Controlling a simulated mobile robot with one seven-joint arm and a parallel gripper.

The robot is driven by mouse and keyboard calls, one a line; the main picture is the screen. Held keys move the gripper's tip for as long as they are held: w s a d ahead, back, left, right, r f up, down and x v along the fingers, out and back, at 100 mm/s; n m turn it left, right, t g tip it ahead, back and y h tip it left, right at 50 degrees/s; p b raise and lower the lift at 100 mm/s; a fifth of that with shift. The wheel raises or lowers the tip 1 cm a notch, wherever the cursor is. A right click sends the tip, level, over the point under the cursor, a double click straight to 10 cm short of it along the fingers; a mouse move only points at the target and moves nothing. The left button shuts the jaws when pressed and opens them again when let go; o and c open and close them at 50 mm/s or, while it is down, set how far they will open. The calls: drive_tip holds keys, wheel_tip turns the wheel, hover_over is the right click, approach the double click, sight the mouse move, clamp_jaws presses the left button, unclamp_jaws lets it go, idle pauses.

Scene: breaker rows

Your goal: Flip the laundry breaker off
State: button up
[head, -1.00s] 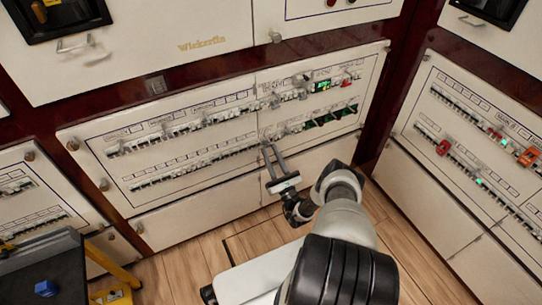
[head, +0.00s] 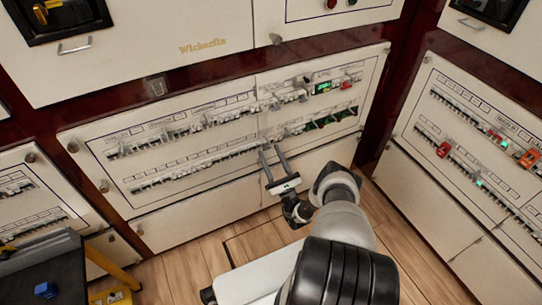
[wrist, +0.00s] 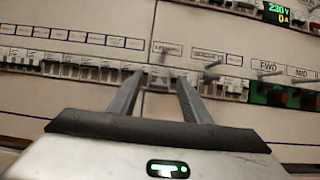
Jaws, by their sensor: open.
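My gripper (head: 270,149) is open and empty, with its two fingers pointing up at the lower breaker row on the middle panel (head: 200,205). In the wrist view the fingertips (wrist: 160,74) lie spread just in front of that row, below a small label (wrist: 167,48) too blurred to read surely. A grey lever (wrist: 163,54) sticks out by this label, above and between the fingertips. Another lever (wrist: 210,66) stands to its right under a second blurred label. I cannot tell for certain which breaker is the laundry one, or whether the fingers touch anything.
Green-lit breakers (wrist: 275,95) marked FWD and MID sit to the right, below a 230 V display (wrist: 277,13). An upper breaker row (head: 180,131) runs above. Another panel (head: 480,130) stands at the right. A dark cart (head: 45,265) stands lower left.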

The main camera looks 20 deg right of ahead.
wheel_tip(320, 180, up, 10)
drive_tip(key=p, duration=0.4)
drive_tip(key=shift+f, duration=0.15)
